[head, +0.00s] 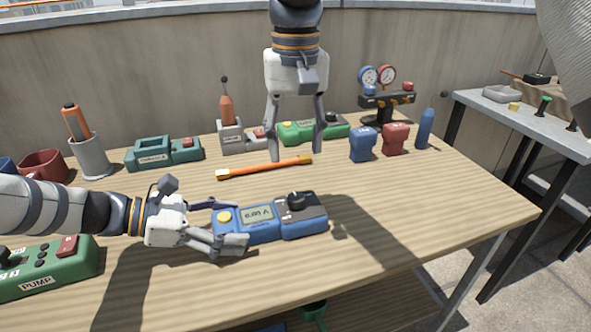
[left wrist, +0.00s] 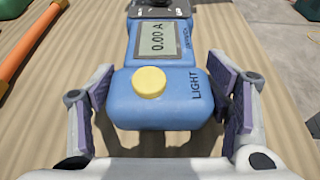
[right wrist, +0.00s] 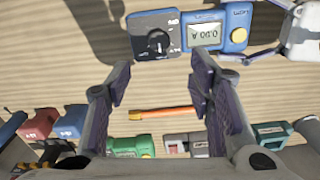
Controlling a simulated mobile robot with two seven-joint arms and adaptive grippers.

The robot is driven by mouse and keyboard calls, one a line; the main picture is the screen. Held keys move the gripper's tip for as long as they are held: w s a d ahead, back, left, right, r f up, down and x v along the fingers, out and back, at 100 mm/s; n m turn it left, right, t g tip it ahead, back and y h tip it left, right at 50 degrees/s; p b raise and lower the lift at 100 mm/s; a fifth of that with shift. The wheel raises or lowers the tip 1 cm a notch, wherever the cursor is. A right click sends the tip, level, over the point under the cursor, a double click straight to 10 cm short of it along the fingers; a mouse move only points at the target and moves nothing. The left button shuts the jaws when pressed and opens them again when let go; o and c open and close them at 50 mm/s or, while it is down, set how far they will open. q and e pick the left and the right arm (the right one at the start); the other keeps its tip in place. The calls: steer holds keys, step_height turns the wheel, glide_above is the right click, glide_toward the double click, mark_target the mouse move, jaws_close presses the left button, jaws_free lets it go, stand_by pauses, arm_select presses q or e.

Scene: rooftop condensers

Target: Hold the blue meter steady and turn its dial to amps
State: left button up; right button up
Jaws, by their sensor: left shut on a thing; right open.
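The blue meter (head: 268,233) lies on the wooden table, its screen reading 0.00 A. Its black dial (head: 297,201) sits on a dark grey panel at the right end; the dial also shows in the right wrist view (right wrist: 158,41). My left gripper (head: 232,225) is shut on the meter's left end, a finger along each side, with the yellow button (left wrist: 149,83) between them in the left wrist view. My right gripper (head: 298,154) is open and empty, pointing down above the table behind the meter, apart from the dial.
An orange bar (head: 265,167) lies behind the meter. A green meter (head: 310,131), a grey device (head: 243,138) and a teal device (head: 165,152) stand at the back. A green pump box (head: 50,268) is front left. Blue and red blocks stand right. The front right table is clear.

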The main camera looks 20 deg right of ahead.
steer(key=shift+r, duration=0.7)
arm_select(q)
steer(key=o, duration=1.7)
steer(key=shift+c, duration=0.2)
steer(key=shift+o, duration=0.6)
